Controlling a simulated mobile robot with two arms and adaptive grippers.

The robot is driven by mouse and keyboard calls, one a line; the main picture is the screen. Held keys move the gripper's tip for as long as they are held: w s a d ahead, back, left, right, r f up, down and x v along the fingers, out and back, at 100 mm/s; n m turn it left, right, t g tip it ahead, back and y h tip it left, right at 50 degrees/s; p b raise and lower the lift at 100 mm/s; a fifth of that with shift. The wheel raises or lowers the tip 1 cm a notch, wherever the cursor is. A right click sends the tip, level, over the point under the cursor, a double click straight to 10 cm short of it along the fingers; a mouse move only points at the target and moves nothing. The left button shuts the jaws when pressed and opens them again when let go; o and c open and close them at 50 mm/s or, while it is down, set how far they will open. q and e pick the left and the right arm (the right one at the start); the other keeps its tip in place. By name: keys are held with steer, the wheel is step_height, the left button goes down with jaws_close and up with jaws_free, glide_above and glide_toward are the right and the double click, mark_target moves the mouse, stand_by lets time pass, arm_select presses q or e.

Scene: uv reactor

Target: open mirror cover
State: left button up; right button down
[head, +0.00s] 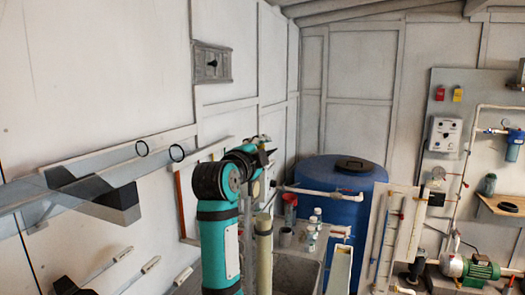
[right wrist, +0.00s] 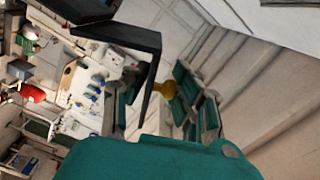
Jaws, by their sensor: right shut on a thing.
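My right arm rises from the bottom centre of the head view, and its gripper (head: 262,155) is seen small and partly hidden behind the wrist. I cannot make out a mirror cover for certain in either view. My left gripper does not show clearly.
Clear panels with a dark box (head: 108,200) and two black rings stand at the left. A large blue barrel (head: 340,195) stands in the corner. Small bottles (head: 312,228) stand behind my arm. A green pump (head: 472,270) is at the lower right.

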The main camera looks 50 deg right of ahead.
steer(key=shift+r, duration=0.35)
steer(key=c, duration=1.4)
jaws_free()
steer(key=shift+o, duration=1.4)
steer(key=shift+f, duration=0.2)
steer(key=v, duration=1.2)
steer(key=shift+f, duration=0.1)
